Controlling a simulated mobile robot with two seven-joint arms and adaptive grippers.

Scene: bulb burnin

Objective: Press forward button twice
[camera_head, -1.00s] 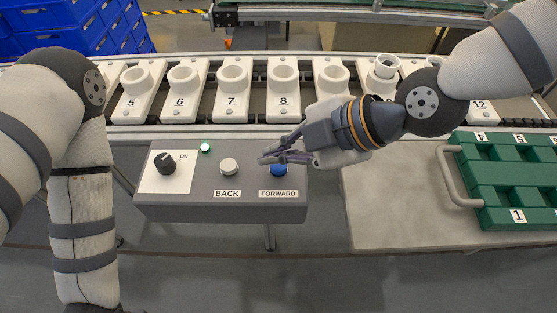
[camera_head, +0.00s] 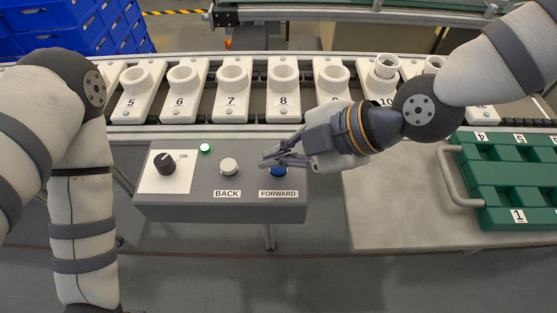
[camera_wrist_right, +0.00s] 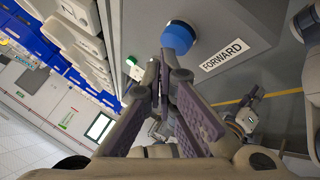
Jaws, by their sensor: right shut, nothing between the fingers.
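The grey control box (camera_head: 190,207) stands in front of the conveyor. Its blue button (camera_head: 278,171) sits above the FORWARD label (camera_head: 278,194) and is partly hidden by my right gripper in the head view. My right gripper (camera_head: 268,160) is shut and empty, with its fingertips over the blue button. In the right wrist view the blue button (camera_wrist_right: 178,38) is just beyond the fingertips (camera_wrist_right: 163,62); I cannot tell whether they touch. My left arm (camera_head: 80,200) hangs at the left, with its gripper out of view.
A white BACK button (camera_head: 229,166), a lit green lamp (camera_head: 205,148) and a black knob (camera_head: 165,163) share the box. Numbered white holders (camera_head: 231,90) line the conveyor behind. A green tray (camera_head: 490,214) lies on the right table (camera_head: 390,210).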

